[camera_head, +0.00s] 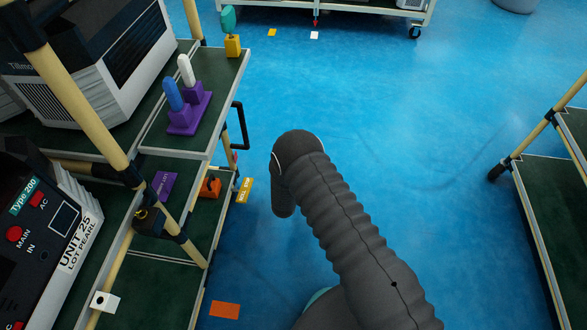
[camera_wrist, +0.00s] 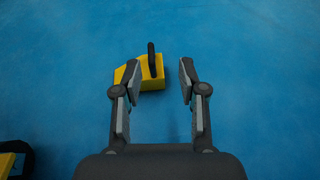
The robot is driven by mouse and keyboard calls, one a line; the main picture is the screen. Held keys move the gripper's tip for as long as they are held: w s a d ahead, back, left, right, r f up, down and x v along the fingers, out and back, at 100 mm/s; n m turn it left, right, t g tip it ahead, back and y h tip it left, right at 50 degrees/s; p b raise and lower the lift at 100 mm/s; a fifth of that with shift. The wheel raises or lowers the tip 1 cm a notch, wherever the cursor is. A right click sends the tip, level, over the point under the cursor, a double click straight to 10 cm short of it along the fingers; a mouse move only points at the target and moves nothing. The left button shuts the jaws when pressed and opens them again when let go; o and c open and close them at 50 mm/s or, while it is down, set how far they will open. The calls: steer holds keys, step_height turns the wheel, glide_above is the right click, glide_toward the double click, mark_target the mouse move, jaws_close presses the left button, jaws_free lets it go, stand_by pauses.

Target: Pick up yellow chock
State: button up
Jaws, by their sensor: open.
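The yellow chock (camera_wrist: 152,83) lies on the blue floor in the wrist view, a wedge-like block with a black upright handle (camera_wrist: 152,60). My gripper (camera_wrist: 160,80) is open and empty, its two fingers spread. The chock shows beyond and between the fingertips, nearer the left finger, which overlaps its left part. I cannot tell how far above it the fingers are. In the head view my arm reaches down over the floor; the fingers and this chock are not visible there.
Another yellow and black object (camera_wrist: 8,162) is cut off at the lower left of the wrist view. In the head view, a shelf rack (camera_head: 210,130) with units and coloured holders stands left and another rack (camera_head: 550,215) right. Open blue floor (camera_head: 400,100) lies between.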

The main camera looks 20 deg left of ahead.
steer(key=shift+n+y, duration=0.4)
steer(key=shift+n, duration=0.1)
steer(key=f+x, duration=0.1)
steer(key=x, duration=0.3)
steer(key=b+x, duration=0.1)
steer(key=x, duration=0.4)
steer(key=s+a+f+x, duration=0.1)
steer(key=x, duration=0.3)
steer(key=shift+w+f, duration=0.1)
steer(key=shift+f, duration=0.25)
jaws_close()
